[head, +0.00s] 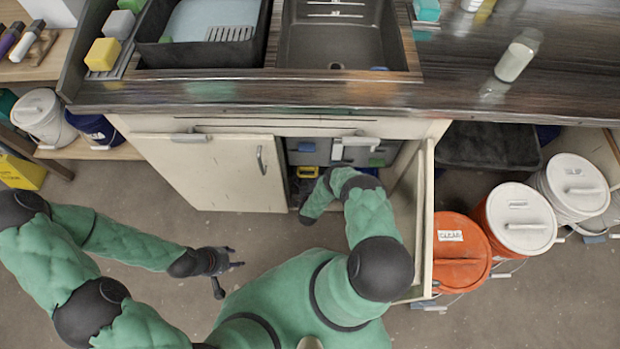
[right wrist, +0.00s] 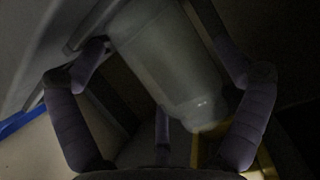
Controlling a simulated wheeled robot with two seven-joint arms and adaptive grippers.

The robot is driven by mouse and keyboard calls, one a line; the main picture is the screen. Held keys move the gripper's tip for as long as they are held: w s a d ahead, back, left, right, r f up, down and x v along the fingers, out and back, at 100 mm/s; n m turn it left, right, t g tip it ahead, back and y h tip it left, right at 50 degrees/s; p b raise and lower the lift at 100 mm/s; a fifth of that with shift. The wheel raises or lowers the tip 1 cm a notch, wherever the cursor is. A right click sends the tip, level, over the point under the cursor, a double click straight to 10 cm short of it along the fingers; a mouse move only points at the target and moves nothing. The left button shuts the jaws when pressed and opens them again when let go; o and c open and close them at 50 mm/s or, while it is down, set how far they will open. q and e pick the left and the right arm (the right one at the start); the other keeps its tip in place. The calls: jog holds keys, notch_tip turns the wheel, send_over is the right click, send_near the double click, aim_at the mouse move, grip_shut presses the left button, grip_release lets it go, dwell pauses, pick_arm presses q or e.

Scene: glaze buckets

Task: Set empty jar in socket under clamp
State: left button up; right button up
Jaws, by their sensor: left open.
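A pale grey translucent jar (right wrist: 170,60) fills the middle of the right wrist view, tilted in the picture. My right gripper (right wrist: 165,50) has its dark fingers on both sides of the jar and looks closed against it. In the head view my right arm reaches into the open cabinet (head: 345,150) under the sink, and the jar cannot be made out there. A yellow piece (head: 308,172) shows inside the cabinet. The socket and the clamp cannot be clearly told. My left gripper (head: 232,270) is open and empty over the floor.
An open cabinet door (head: 424,220) stands right of my right arm; a closed door (head: 215,172) is on the left. Orange bucket (head: 458,252) and white-lidded buckets (head: 520,218) stand at right. A bottle (head: 518,55) stands on the counter. Floor around my left gripper is clear.

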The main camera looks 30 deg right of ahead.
jog(key=p+v, duration=0.4)
jog(key=v, duration=0.8)
jog(key=shift+p, duration=0.4)
